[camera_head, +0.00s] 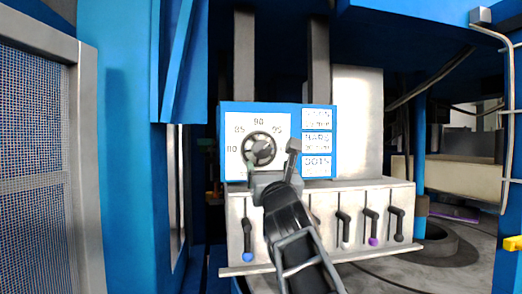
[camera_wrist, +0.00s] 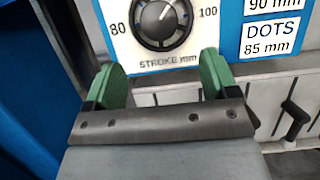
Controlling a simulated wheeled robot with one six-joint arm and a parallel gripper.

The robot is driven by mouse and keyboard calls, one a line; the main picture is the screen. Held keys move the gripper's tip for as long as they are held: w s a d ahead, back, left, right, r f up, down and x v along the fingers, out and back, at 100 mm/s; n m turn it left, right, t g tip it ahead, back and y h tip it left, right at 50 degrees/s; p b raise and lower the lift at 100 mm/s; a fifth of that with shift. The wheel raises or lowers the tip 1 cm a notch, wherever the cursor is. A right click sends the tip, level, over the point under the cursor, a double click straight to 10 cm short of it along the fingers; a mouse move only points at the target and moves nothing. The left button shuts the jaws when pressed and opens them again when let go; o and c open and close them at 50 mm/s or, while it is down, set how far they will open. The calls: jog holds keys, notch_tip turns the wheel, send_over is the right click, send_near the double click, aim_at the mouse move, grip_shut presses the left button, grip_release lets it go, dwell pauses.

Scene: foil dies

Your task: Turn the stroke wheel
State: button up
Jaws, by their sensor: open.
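The stroke wheel (camera_head: 259,150) is a dark round knob with a light pointer, on a white dial face with numbers around it. The dial is on a blue panel box (camera_head: 293,106). In the wrist view the wheel (camera_wrist: 160,18) is cut off by the top edge, with 80 at its left, 100 at its right and "STROKE mm" below. My gripper (camera_wrist: 162,78) is open, its two green-padded fingers apart and nothing between them. The fingers lie below the wheel in that view and do not touch it. In the head view my gripper (camera_head: 273,163) covers the dial's lower right.
White label plates (camera_head: 317,143) are right of the dial. Below is a light grey lever panel (camera_head: 330,195) with several dark levers, one blue-tipped (camera_head: 248,240) and one purple-tipped (camera_head: 372,227). A mesh panel (camera_head: 35,160) stands at the left.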

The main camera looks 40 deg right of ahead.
aim_at(262, 152)
jog(key=p+x, duration=0.3)
jog(key=x, duration=0.6)
jog(key=shift+w, duration=0.1)
jog(key=shift+p+x, duration=0.4)
jog(key=shift+x, duration=0.4)
jog(key=shift+f, duration=0.1)
jog(key=c, duration=0.9)
